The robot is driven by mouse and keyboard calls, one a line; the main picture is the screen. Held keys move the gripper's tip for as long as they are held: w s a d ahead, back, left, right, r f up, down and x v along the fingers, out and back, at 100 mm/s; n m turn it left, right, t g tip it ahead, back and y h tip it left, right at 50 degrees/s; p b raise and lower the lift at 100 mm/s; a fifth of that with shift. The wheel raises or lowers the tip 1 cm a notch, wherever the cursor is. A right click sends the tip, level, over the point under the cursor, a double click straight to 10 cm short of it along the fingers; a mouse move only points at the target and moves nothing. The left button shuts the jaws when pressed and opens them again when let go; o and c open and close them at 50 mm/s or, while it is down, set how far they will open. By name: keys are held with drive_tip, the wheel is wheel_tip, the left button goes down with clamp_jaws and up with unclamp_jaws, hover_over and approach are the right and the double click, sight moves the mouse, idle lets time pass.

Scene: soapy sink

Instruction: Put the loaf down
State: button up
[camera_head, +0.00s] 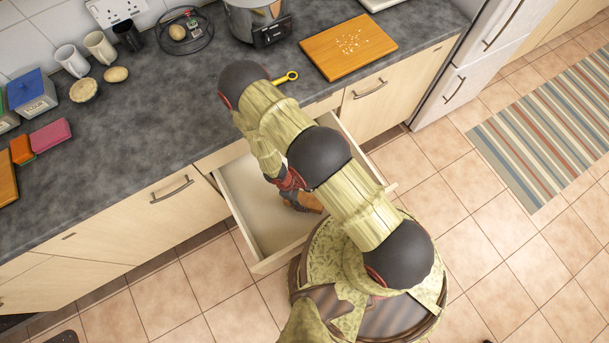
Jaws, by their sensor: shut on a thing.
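My gripper (297,203) is shut on a brown thing, which I take to be the loaf (310,203). Only a small part of the loaf shows, because my own arm hides most of it. The gripper points down over the open drawer (236,206), towards its right side. I cannot tell whether the loaf touches the drawer floor or hangs above it.
The drawer's left part is empty. On the grey counter (160,135) are a cutting board (325,50) with crumbs, a pot (240,20), a yellow-handled utensil (288,77), a wire basket (201,43), mugs and a pink block (50,136). A striped rug (550,130) lies on the floor at right.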

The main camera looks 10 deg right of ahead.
drive_tip(key=shift+f, duration=0.65)
drive_tip(key=shift+f, duration=0.1)
drive_tip(key=o, duration=1.7)
drive_tip(key=shift+c, duration=0.2)
drive_tip(key=p+v, duration=0.2)
drive_tip(key=v, duration=1)
